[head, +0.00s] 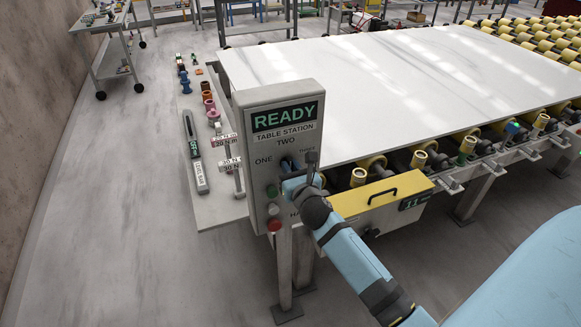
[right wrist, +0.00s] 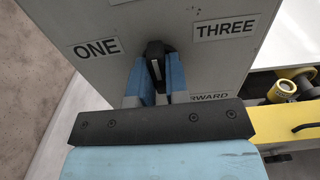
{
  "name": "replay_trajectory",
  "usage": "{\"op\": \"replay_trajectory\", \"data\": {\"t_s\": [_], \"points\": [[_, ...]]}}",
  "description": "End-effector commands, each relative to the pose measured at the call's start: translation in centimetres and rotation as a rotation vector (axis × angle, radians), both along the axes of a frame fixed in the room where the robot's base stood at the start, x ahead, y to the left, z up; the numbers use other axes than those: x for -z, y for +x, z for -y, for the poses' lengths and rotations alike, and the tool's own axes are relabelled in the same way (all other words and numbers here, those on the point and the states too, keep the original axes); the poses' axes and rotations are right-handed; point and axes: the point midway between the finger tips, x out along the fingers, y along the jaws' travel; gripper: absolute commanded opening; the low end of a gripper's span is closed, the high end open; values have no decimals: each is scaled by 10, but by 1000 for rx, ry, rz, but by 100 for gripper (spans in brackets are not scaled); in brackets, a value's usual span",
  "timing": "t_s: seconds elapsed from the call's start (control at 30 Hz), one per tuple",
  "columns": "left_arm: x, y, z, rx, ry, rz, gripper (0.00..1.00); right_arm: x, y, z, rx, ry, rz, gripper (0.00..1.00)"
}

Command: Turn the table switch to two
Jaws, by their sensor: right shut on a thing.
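The grey table station box (head: 262,192) stands on a post at the slab's front left corner. Its screen reads READY, and ONE, TWO and THREE labels surround the switch. My right gripper (head: 289,166) reaches the box from the lower right. In the right wrist view, its blue fingers (right wrist: 156,75) are shut on the black switch knob (right wrist: 154,49), one on each side. The knob's white mark points roughly upward, between the ONE label (right wrist: 96,48) and the THREE label (right wrist: 225,27). The TWO label (head: 286,141) shows only in the head view. My left gripper is out of view.
The large white slab (head: 400,80) lies behind on yellow rollers. A yellow drawer with a handle (head: 381,194) is right of the box.

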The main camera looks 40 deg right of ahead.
Motion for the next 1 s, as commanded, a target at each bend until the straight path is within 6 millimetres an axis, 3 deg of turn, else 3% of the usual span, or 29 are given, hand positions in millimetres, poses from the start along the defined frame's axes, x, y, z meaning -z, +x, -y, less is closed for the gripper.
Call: {"op": "replay_trajectory", "data": {"t_s": [0.4,0.43,0.53,0.83,1.0], "points": [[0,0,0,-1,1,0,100,0,0,0,0,6,1,0],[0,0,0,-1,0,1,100,0,0,0,0,6,1,19],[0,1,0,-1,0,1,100,0,0,0,0,6,1,40],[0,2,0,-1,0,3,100,1,-2,0,0,5,0,40],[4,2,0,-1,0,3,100,3,-20,-5,-1,4,0,40]]}}
